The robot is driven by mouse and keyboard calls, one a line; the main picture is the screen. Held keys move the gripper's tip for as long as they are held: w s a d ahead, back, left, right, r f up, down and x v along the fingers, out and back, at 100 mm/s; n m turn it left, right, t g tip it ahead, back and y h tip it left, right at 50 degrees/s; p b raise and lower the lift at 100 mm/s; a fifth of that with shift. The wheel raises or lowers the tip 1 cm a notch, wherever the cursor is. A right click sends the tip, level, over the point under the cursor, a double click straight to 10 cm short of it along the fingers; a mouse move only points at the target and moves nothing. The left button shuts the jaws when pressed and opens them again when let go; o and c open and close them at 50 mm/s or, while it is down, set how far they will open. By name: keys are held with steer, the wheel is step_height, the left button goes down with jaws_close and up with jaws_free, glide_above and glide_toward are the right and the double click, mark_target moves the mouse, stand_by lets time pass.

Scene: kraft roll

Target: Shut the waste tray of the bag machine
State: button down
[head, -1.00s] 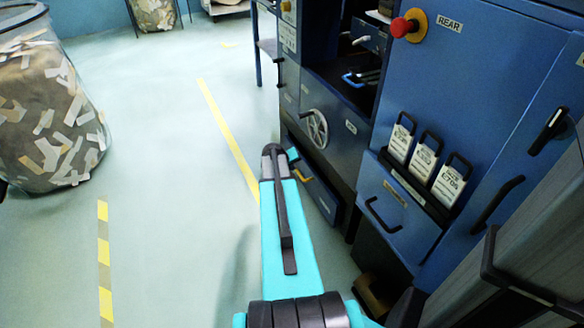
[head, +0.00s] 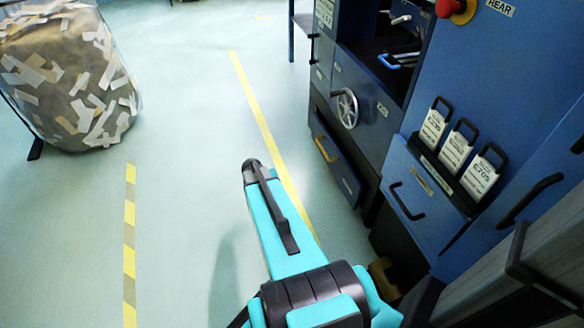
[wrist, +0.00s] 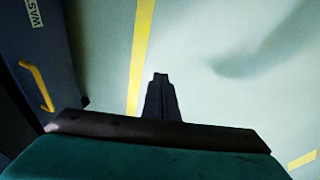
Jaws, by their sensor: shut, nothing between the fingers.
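The waste tray (head: 345,172) is a low dark blue drawer front with a yellow handle (head: 326,149), at the foot of the bag machine (head: 365,110). It seems to stand out a little from the machine; how far, I cannot tell. In the wrist view the tray front (wrist: 50,35) is at the left edge, with a partly cut-off label and the yellow handle (wrist: 38,86). My gripper (wrist: 160,78) is shut and empty over bare floor, to the right of the handle and apart from it.
A handwheel (head: 346,108) sits above the tray. A second drawer with a dark handle (head: 408,201) and several tags (head: 457,148) is at right. A clear bag of paper scraps (head: 70,75) stands at left. The floor (head: 190,140) between bag and machine is free.

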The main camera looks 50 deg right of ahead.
steer(key=s+a+f+n+g+y, duration=0.1)
steer(key=s+a+f, duration=0.1)
steer(key=a, duration=0.6)
steer(key=s+a+f+n+y, duration=0.1)
steer(key=s+a+f, duration=0.1)
steer(key=a, duration=0.5)
steer(key=s+a+f+n+g+y, duration=0.1)
steer(key=s+a+f, duration=0.15)
steer(key=a, duration=0.55)
steer(key=s+a+f+n+g, duration=0.1)
steer(key=s+a+n+g, duration=0.1)
steer(key=s+a, duration=1.1)
steer(key=shift+s+a+f+g+y, duration=0.2)
steer(key=shift+a+g+y, duration=0.3)
steer(key=shift+a, duration=0.7)
steer(key=shift+d, duration=0.15)
